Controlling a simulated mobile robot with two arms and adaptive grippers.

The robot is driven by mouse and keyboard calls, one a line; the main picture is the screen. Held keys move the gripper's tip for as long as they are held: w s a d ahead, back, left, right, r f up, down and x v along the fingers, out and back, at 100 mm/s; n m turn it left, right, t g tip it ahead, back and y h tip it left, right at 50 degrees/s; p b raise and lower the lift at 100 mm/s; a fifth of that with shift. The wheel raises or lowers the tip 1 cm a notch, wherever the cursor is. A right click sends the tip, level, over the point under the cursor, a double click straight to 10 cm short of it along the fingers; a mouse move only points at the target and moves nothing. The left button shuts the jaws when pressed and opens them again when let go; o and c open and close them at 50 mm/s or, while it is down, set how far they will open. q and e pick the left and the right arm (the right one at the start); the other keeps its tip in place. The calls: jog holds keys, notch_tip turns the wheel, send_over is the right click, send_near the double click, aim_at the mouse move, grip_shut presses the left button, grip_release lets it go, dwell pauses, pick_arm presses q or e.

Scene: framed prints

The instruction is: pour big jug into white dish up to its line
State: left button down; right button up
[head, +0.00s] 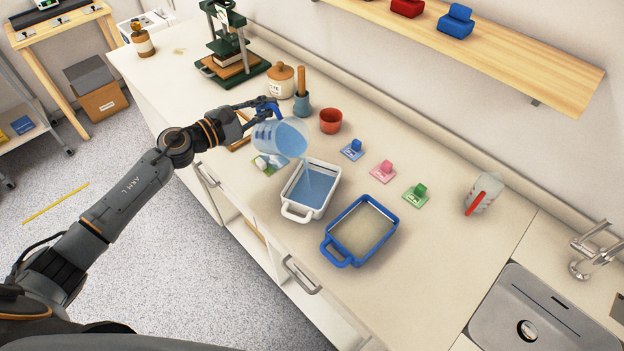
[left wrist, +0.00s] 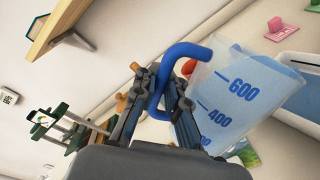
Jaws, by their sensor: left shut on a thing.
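The big jug (head: 281,138) is clear with a blue handle and holds blue liquid; it is tilted to the right over the white dish. Its 600 and 400 marks show in the left wrist view (left wrist: 243,98). My left gripper (head: 262,108) is shut on the jug's blue handle (left wrist: 186,52). A pale stream runs from the jug into the white dish (head: 299,212), which has blue liquid across its inside. I cannot make out the dish's line. My right gripper is not in view.
A blue dish (head: 332,253) with beige contents stands right of the white dish. A red-handled jug (head: 484,192) stands near the sink (head: 530,310).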

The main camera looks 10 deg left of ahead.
aim_at(279, 116)
pick_arm(q)
jog(key=shift+d, duration=0.15)
dwell(0.3)
jog(key=shift+s+d+f+m+p, duration=0.3)
jog(key=shift+m+p, duration=0.1)
jog(key=shift+m, duration=0.2)
dwell(0.7)
jog(key=shift+s+d+m+p, duration=0.35)
jog(key=shift+d+m+p, duration=0.35)
jog(key=shift+p, duration=0.55)
dwell(1.6)
jog(key=shift+s+d+r+m+y+p, duration=0.35)
jog(key=shift+s+d+m+p, duration=0.25)
jog(key=shift+d+p, duration=0.25)
dwell(1.1)
jog(key=shift+a, duration=0.1)
